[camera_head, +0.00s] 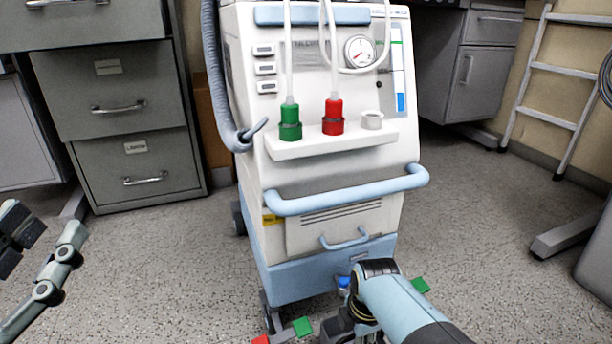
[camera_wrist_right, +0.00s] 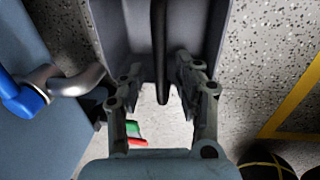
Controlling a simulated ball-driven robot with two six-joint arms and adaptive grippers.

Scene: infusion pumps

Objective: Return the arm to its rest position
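My right arm (camera_head: 395,300) comes in at the bottom middle of the head view, in front of the white and blue machine's base. Its gripper is mostly hidden there. In the right wrist view my right gripper (camera_wrist_right: 160,72) has its two fingers well apart, with nothing seen clamped between them. A grey panel with a black rod (camera_wrist_right: 160,45) shows beyond the fingers; I cannot tell the distance. My left gripper (camera_head: 22,240) is at the left edge of the head view, partly cut off, over the floor and clear of the machine. Its opening is unclear.
The machine (camera_head: 325,235) has a blue front handle (camera_head: 345,190) and a shelf with green (camera_head: 290,125) and red (camera_head: 333,118) connectors. Drawer cabinets (camera_head: 125,120) stand back left. A ladder (camera_head: 555,70) leans back right. Small coloured pieces (camera_head: 302,326) lie low near its base. Floor is open on both sides.

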